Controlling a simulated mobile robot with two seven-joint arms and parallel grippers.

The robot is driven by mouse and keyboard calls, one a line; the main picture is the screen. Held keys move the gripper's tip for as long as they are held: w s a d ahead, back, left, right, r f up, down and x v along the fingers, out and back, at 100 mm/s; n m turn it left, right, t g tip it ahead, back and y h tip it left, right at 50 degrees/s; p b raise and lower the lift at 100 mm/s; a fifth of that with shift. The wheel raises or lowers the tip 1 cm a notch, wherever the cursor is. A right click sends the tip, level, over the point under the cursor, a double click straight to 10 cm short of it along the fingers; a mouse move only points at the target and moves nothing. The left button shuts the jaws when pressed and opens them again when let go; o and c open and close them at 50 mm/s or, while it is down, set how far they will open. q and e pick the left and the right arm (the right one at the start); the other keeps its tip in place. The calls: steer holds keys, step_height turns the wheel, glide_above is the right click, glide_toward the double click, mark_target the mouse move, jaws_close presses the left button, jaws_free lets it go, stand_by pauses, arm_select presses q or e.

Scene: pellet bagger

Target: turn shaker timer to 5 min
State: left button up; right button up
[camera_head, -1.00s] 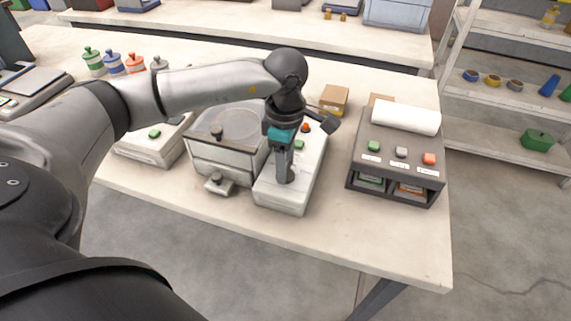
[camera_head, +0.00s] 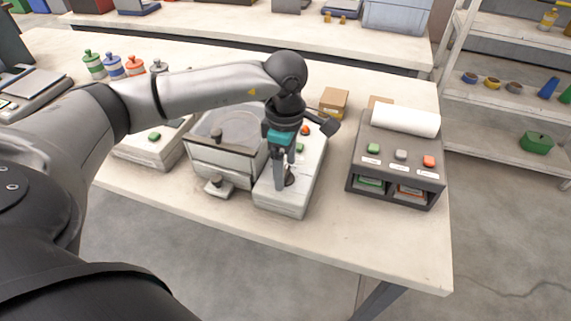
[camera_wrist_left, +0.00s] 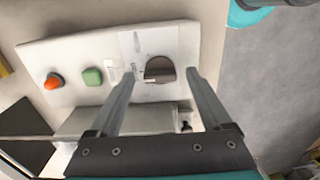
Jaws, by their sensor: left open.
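The shaker's control box (camera_head: 300,190) is a white sloped unit with a green button, an orange button and a dark round timer knob (camera_head: 289,181). In the left wrist view the knob (camera_wrist_left: 160,69) is a dark grey disc with a pale pointer mark, on a scale too small to read. My left gripper (camera_head: 284,184) points down at the knob. In the left wrist view its two fingers (camera_wrist_left: 158,72) are apart, one on each side of the knob, with gaps between fingers and knob.
A clear-lidded box (camera_head: 228,155) stands directly left of the control box. A dark unit (camera_head: 395,178) with three buttons and a white roll (camera_head: 406,118) is to the right. A small cardboard box (camera_head: 333,101) lies behind. The table front right is clear.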

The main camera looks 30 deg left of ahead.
mark_target(286, 171)
arm_select(q)
step_height(286, 171, up, 15)
steer(key=p, duration=0.1)
stand_by(0.4)
stand_by(0.4)
